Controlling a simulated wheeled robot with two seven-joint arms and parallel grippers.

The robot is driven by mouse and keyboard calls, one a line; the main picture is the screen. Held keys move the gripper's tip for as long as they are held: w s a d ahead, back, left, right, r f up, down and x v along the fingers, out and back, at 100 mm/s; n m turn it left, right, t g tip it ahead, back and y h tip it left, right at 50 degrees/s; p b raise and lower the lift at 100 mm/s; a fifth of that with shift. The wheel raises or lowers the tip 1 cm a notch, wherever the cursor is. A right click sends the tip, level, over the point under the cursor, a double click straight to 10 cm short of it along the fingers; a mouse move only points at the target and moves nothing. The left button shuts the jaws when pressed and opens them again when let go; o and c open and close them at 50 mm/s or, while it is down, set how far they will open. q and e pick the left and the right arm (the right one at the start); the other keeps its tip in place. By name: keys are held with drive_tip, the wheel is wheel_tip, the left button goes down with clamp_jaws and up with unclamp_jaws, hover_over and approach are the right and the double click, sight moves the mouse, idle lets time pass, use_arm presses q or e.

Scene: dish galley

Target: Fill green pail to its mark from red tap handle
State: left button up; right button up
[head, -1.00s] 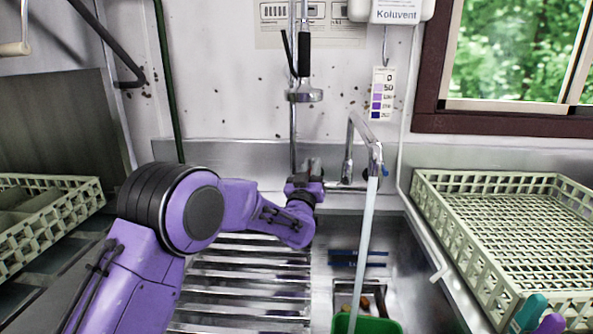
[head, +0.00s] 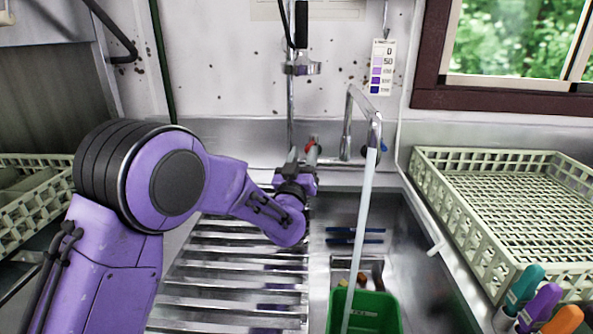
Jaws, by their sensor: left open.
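The green pail (head: 376,312) stands in the sink at the bottom edge, partly cut off. A pale water stream (head: 363,225) runs from the curved metal spout (head: 374,120) down into it. The pail's mark and water level cannot be made out clearly. The red tap handle (head: 311,148) shows at the wall, left of the spout. My left gripper (head: 302,160) is open, just in front of and below the red handle; whether it touches the handle cannot be told. A blue handle (head: 384,147) sits right of the spout. My right gripper is not in view.
A pale dish rack (head: 520,170) stands on the right, with several coloured pens (head: 540,305) at its near corner. Another rack (head: 35,215) is on the left. A ribbed drainboard (head: 245,285) lies under my left arm. A vertical pipe (head: 290,105) rises behind the gripper.

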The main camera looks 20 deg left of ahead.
use_arm(q)
drive_tip(key=s+d, duration=0.1)
drive_tip(key=s, duration=0.7)
drive_tip(key=shift+s+d+b, duration=0.2)
drive_tip(key=shift+d+b, duration=0.15)
drive_tip(key=shift+b, duration=0.1)
idle(6.8)
